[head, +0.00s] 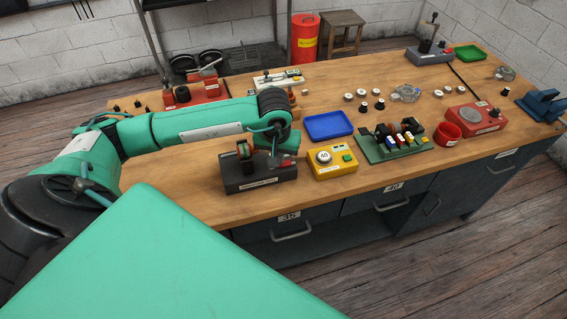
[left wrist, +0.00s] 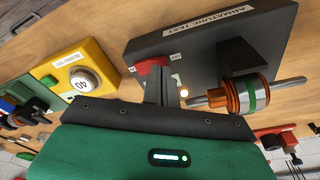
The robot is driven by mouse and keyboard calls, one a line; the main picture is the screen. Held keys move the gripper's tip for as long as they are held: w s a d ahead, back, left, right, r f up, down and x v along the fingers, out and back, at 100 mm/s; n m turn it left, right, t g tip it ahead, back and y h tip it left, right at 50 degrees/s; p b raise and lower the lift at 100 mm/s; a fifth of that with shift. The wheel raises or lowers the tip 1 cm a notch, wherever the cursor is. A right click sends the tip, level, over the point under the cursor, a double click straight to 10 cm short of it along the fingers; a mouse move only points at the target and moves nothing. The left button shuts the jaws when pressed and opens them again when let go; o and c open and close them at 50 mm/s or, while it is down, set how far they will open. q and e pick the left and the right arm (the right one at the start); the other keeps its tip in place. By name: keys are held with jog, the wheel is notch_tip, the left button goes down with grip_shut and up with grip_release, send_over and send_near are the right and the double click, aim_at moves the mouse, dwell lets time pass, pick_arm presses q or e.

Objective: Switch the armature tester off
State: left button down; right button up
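The armature tester (head: 262,184) is a dark box with a white label on the bench's near edge. It also fills the top of the left wrist view (left wrist: 215,40). An armature with copper and green bands (left wrist: 240,94) lies across its supports. A small lamp (left wrist: 184,93) by the switch glows pale yellow. My left gripper (left wrist: 160,86) points down at the switch, its narrow fingers together; I cannot tell whether they touch it. My right gripper is not in view.
A yellow box with a dial (head: 334,163) stands close right of the tester. A blue tray (head: 328,125) lies behind it, and a green fixture (head: 392,145) is further right. A red device (head: 190,93) is at the back left. Bare wood lies left of the tester.

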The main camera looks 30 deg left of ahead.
pick_arm(q)
jog(key=shift+f, duration=0.3)
jog(key=shift+r, duration=0.15)
notch_tip(320, 180, up, 7)
jog(key=shift+f+p, duration=0.1)
jog(key=shift+p, duration=0.85)
